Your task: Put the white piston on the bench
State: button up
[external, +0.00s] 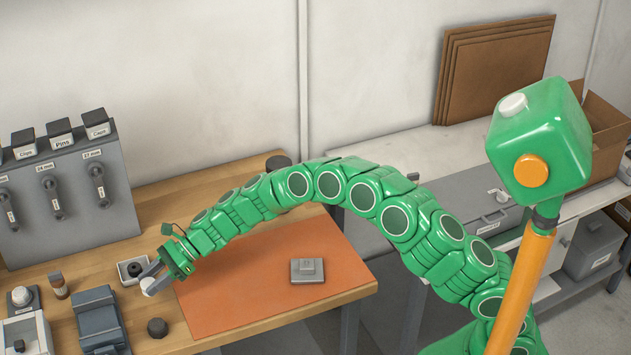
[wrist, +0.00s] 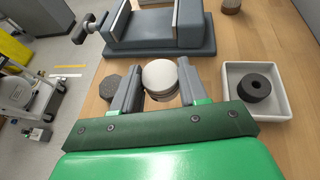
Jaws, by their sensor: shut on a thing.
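The white piston (external: 148,286) is a short pale cylinder with a domed white end, at the left over the wooden bench (external: 212,186). In the wrist view the piston (wrist: 160,76) sits between the two grey fingers of my gripper (wrist: 159,84), with its white face up and darker bands below. My gripper (external: 152,277) is shut on it at the end of my green arm. The piston's underside is hidden, and I cannot tell whether it touches the bench.
A white tray (wrist: 230,108) with a black ring (wrist: 256,88) is right of the piston. A grey vise (external: 98,318) and a dark round part (external: 157,327) stand near. An orange mat (external: 250,285) bears a grey block (external: 308,269). A grey rack (external: 70,200) stands behind.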

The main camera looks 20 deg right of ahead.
aim_at(154, 301)
jog(key=shift+w+a+f, duration=0.2)
jog(key=shift+a+f, duration=0.15)
jog(key=shift+f, duration=0.15)
jog(key=shift+w+a+f, duration=0.2)
jog(key=shift+a+f, duration=0.1)
jog(key=shift+f, duration=1.7)
jog(key=shift+f, duration=0.1)
jog(key=o, duration=1.1)
jog(key=shift+c, duration=0.2)
jog(key=shift+d+r, duration=0.1)
jog(key=shift+r, duration=0.1)
jog(key=v, duration=1.1)
jog(key=shift+w+d, duration=0.1)
jog(key=shift+d, duration=0.25)
jog(key=shift+r, duration=0.1)
